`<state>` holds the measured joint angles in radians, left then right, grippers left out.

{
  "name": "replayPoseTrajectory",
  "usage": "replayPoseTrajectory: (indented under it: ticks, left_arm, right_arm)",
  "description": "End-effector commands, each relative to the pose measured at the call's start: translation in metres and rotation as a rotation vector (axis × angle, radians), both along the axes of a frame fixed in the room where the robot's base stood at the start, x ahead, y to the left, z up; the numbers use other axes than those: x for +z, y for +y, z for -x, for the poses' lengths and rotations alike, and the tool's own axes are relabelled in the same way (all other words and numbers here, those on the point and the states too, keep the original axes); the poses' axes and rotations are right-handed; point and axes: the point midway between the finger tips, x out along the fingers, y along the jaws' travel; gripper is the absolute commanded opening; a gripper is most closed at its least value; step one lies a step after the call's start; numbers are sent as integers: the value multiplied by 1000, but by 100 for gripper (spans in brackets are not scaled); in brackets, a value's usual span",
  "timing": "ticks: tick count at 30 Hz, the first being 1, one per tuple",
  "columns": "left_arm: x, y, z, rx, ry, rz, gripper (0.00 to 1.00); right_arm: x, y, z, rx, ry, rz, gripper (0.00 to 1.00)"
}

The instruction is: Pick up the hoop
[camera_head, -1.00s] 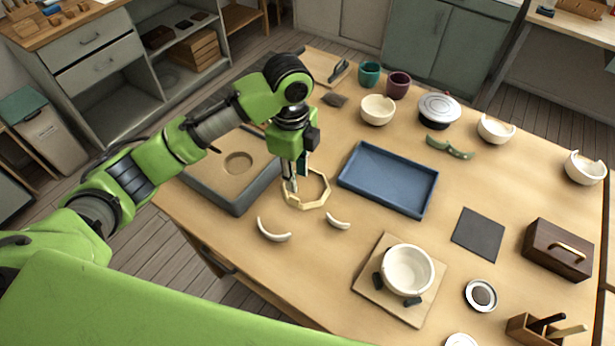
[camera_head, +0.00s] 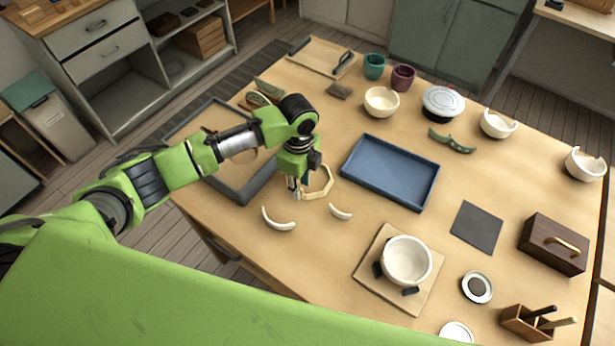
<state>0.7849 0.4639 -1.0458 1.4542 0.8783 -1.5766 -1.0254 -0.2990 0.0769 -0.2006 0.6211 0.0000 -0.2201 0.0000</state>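The hoop (camera_head: 329,184) is a pale wooden, many-sided ring on the table, left of the blue tray. Its right and front sides show; its left and back parts are hidden behind my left gripper. My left gripper (camera_head: 296,191) points down at the hoop's left side, low over the table. Its fingertips are small and dark here, so I cannot tell whether they are closed or touch the hoop. My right gripper is not in view.
Two curved white shards (camera_head: 278,220) (camera_head: 340,212) lie just in front of the hoop. The blue tray (camera_head: 390,207) is close on its right. A grey-rimmed tray (camera_head: 237,196) lies left under my arm. A white pot (camera_head: 407,260) stands on a board at front.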

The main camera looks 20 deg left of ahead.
Motion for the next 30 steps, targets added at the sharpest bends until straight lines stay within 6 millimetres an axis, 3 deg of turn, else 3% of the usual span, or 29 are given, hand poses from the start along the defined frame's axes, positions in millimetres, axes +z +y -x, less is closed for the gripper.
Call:
replayPoseTrajectory:
  ticks: [4, 12, 15, 16, 30]
  left_arm:
    - [-17, 0, 1, -1, 2, -1, 27]
    - [-21, 0, 1, -2, 0, 0, 27]
    - [-21, 0, 1, -1, 0, 0, 3]
    - [-20, 0, 1, -1, 0, 0, 0]
    - [-16, 0, 0, -1, -1, 1, 0]
  right_arm:
    - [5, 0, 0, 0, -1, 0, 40]
    - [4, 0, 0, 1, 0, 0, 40]
    - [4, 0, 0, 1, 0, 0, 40]
    - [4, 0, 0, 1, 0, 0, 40]
    - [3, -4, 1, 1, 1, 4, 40]
